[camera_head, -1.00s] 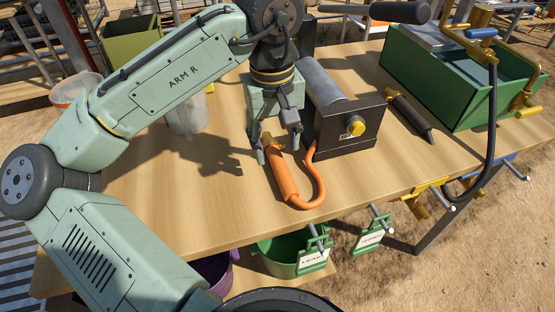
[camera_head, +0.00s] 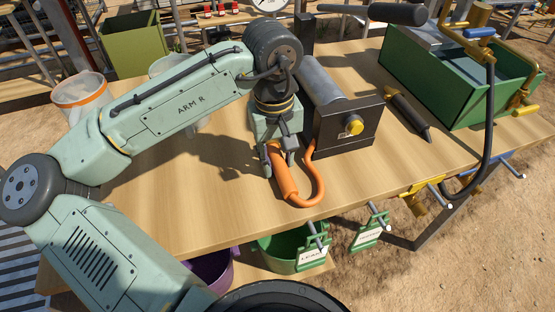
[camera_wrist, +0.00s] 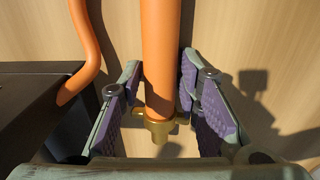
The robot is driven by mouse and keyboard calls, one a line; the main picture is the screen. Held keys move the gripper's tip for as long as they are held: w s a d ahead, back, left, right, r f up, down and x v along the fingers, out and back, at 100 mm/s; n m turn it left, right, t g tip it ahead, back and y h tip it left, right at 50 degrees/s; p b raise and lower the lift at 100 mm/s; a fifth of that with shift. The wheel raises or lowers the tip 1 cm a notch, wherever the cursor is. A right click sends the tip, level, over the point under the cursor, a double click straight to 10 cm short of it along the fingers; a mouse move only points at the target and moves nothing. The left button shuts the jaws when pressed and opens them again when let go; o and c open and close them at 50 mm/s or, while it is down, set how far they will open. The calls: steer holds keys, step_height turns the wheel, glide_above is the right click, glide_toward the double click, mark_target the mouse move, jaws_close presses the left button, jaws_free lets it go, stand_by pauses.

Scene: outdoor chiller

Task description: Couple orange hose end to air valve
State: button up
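The orange hose end (camera_head: 286,184) lies on the wooden table, and its hose (camera_head: 320,185) loops back to a black box. In the wrist view the orange hose end (camera_wrist: 160,55) runs down between my fingers to a brass fitting (camera_wrist: 160,127). My gripper (camera_head: 278,164) is down at the hose end, pointing at the table. In the wrist view my gripper (camera_wrist: 164,98) is open, its purple pads on either side of the hose end with narrow gaps. Brass fittings (camera_head: 523,100) and a blue-handled valve (camera_head: 480,33) show on the green box; I cannot tell which is the air valve.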

mark_target(279, 158)
jaws_close()
steer(key=shift+r, duration=0.1)
stand_by(0.4)
steer(key=shift+r, duration=0.5)
step_height(279, 158, up, 2)
steer(key=shift+r+b, duration=0.15)
steer(key=shift+b, duration=0.35)
steer(key=s+d+r+b, duration=0.1)
steer(key=s+d+b, duration=0.1)
steer(key=s, duration=1.3)
steer(key=shift+s+d+r, duration=0.2)
steer(key=shift+s+r, duration=0.05)
steer(key=shift+s, duration=0.15)
steer(key=shift+c, duration=0.6)
jaws_free()
jaws_close()
